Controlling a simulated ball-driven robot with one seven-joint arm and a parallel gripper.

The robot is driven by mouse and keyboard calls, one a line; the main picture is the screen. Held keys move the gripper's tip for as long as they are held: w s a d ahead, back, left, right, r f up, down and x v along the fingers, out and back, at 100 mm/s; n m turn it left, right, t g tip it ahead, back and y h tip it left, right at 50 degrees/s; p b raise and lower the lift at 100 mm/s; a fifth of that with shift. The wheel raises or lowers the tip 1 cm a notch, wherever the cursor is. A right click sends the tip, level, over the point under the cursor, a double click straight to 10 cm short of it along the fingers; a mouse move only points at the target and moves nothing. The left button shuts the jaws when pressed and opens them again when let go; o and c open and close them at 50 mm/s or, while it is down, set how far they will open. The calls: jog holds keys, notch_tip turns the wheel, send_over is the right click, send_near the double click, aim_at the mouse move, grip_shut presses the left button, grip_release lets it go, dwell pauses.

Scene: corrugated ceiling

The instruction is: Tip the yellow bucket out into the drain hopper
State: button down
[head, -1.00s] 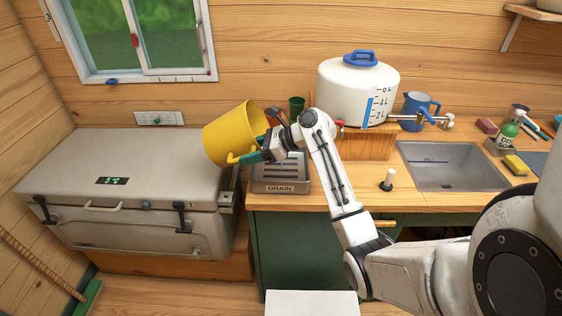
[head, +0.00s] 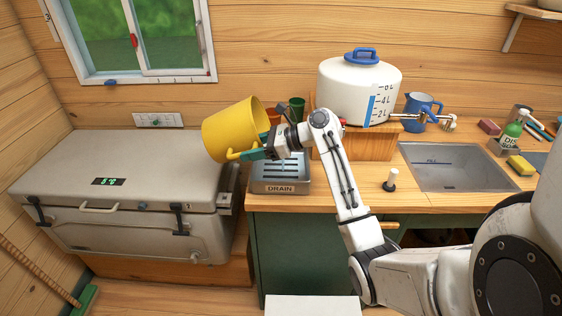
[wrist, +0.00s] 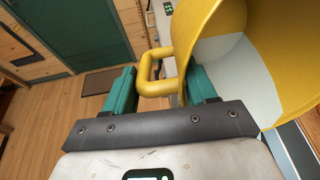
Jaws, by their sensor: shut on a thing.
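The yellow bucket (head: 228,132) hangs tilted at the left end of the counter, its mouth facing up and right. My gripper (head: 252,153) is shut on its handle; the wrist view shows the yellow handle (wrist: 155,72) between the teal fingers. The bucket (wrist: 285,30) fills the upper right of the wrist view, and a pale area shows inside; I cannot tell whether it is liquid or the bottom. The drain hopper (head: 280,188), a grey metal box labelled DRAIN, sits on the counter below and right of the bucket. My wrist partly covers its far side.
A grey cooler (head: 120,180) stands at left, partly below the bucket. Brown and green cups (head: 297,106) stand behind my wrist. A white tank (head: 355,90), blue jug (head: 421,106), sink (head: 455,165) and white-topped stopper (head: 391,179) are to the right.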

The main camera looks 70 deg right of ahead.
jog(key=shift+s+r+b, duration=0.1)
jog(key=shift+r+b, duration=0.1)
jog(key=shift+b, duration=0.3)
dwell(0.4)
jog(key=shift+s+d+f+t+y, duration=0.15)
jog(key=shift+s+d+f+t, duration=0.1)
jog(key=shift+s+t, duration=0.3)
jog(key=shift+s+d+f+t+y, duration=0.15)
jog(key=shift+s+d+f+t, duration=0.05)
jog(key=shift+s+t, duration=0.3)
dwell(1.5)
jog(key=shift+s+d+r+t+y+p, duration=0.1)
jog(key=shift+s+d+t+y+p, duration=0.1)
jog(key=shift+s+t, duration=0.2)
jog(key=shift+s+d+r+t+y+p, duration=0.1)
jog(key=shift+s+d+t+y+p, duration=0.1)
jog(key=shift+s+t, duration=0.15)
dwell(1.1)
jog(key=shift+w+a, duration=0.1)
